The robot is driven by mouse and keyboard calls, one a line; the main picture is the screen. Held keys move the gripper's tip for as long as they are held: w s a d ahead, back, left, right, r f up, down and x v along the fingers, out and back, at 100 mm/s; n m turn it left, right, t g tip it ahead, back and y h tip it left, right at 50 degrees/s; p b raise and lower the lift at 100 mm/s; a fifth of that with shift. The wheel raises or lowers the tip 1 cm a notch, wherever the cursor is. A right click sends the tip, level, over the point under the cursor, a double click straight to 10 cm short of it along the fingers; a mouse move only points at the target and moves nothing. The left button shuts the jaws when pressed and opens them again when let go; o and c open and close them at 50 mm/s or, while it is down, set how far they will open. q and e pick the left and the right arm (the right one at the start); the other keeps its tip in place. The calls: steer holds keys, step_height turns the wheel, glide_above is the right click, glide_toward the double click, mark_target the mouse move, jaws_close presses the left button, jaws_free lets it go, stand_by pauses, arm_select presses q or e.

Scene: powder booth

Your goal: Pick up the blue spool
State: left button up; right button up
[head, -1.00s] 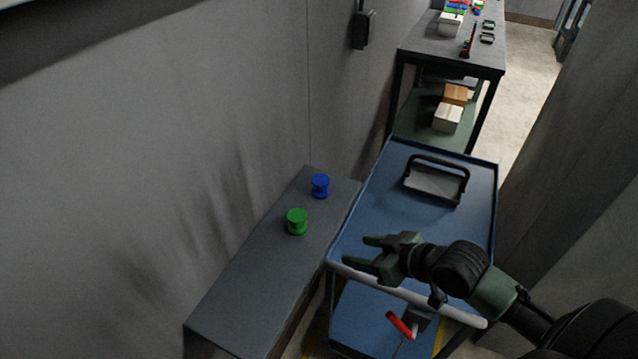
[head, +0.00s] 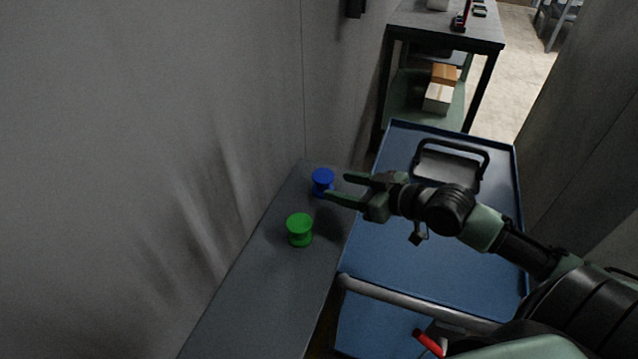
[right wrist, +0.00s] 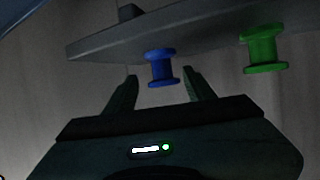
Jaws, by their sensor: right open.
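The blue spool (head: 322,181) stands upright near the far end of the grey ledge (head: 262,283). It also shows in the right wrist view (right wrist: 161,67), ahead of and between my finger tips. My right gripper (head: 337,186) is open and empty, its fingers pointing left at the blue spool. In the head view one fingertip overlaps the spool's lower right edge; I cannot tell whether they touch. The green spool (head: 300,229) stands on the ledge nearer to me, and in the right wrist view (right wrist: 264,49) it is right of the fingers. My left gripper is not in view.
A blue cart (head: 450,262) with a black-handled object (head: 447,167) on its top stands right of the ledge, below my right arm. The grey wall (head: 130,150) rises along the ledge's left side. A dark table (head: 440,27) with boxes (head: 439,98) below stands behind.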

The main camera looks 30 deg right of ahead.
mark_target(323, 183)
steer(key=shift+w+a+f, duration=0.15)
steer(key=shift+w+a, duration=0.25)
steer(key=shift+w, duration=0.2)
steer(key=p+x, duration=0.1)
steer(key=x, duration=0.4)
steer(key=shift+f, duration=0.1)
jaws_close()
